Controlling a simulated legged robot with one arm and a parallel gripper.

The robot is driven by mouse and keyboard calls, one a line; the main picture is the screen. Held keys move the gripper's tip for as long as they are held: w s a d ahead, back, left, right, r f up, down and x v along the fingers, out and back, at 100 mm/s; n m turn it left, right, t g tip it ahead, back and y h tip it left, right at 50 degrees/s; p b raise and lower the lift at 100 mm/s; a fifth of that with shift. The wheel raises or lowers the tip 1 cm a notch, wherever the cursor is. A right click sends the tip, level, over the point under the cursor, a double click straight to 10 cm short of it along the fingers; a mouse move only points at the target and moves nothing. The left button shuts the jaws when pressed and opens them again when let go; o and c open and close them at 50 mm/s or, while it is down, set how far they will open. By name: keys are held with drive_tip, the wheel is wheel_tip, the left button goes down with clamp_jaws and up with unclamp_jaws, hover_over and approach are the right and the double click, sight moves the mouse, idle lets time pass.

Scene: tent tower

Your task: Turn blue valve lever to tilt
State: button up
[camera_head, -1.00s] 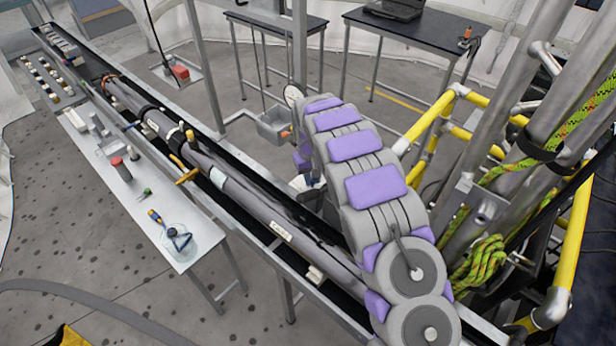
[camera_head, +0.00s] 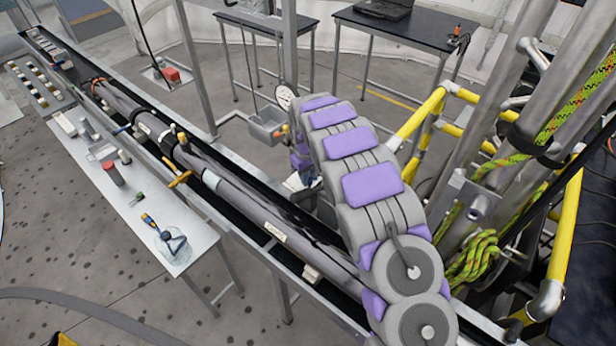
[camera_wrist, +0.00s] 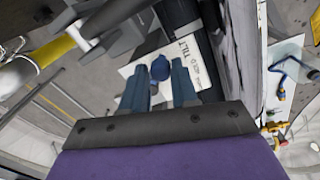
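The blue valve lever (camera_wrist: 160,67) shows in the wrist view as a rounded blue knob in front of a white label plate (camera_wrist: 196,69) marked "TILT" and a second, hard-to-read word. My gripper (camera_wrist: 159,78) has its two dark blue fingers apart, one on each side of the lever. Gaps show between the knob and both fingers, and I cannot tell whether either touches it. The lever's lower part and pivot are hidden. In the head view my arm covers the lever and most of the gripper.
A long grey tube (camera_head: 235,190) lies in a black trough left of my arm. A narrow workbench (camera_head: 125,190) with tools runs beside it. Yellow railings (camera_head: 418,118), metal posts and a green rope (camera_head: 478,258) stand close on the right. Black-topped tables (camera_head: 405,33) stand behind.

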drive_tip(key=o, duration=0.3)
drive_tip(key=shift+o, duration=0.2)
drive_tip(key=shift+r, duration=0.1)
wheel_tip(320, 180, up, 17)
drive_tip(key=b, duration=0.1)
drive_tip(key=shift+s+a, duration=0.25)
drive_tip(key=shift+a, duration=0.2)
drive_tip(key=shift+d, duration=0.1)
drive_tip(key=s+d+r+m+g+b, duration=0.15)
drive_tip(key=s+d+b, duration=0.25)
drive_tip(key=s+d, duration=0.45)
drive_tip(key=s+d+f+m+t+b, duration=0.1)
drive_tip(key=s+d+m+b, duration=0.3)
drive_tip(key=s, duration=0.8)
drive_tip(key=s+d+f+b, duration=0.1)
drive_tip(key=s+f+b, duration=0.1)
drive_tip(key=s, duration=0.7)
drive_tip(key=s+d+f+m+g+b, duration=0.1)
drive_tip(key=s+f+b, duration=0.1)
drive_tip(key=s+f, duration=0.3)
drive_tip(key=s+d+f+b, duration=0.1)
drive_tip(key=s+f, duration=0.3)
drive_tip(key=s, duration=1)
drive_tip(key=shift+d+g+b, duration=0.3)
drive_tip(key=shift+g+b, duration=0.05)
drive_tip(key=shift+b, duration=0.05)
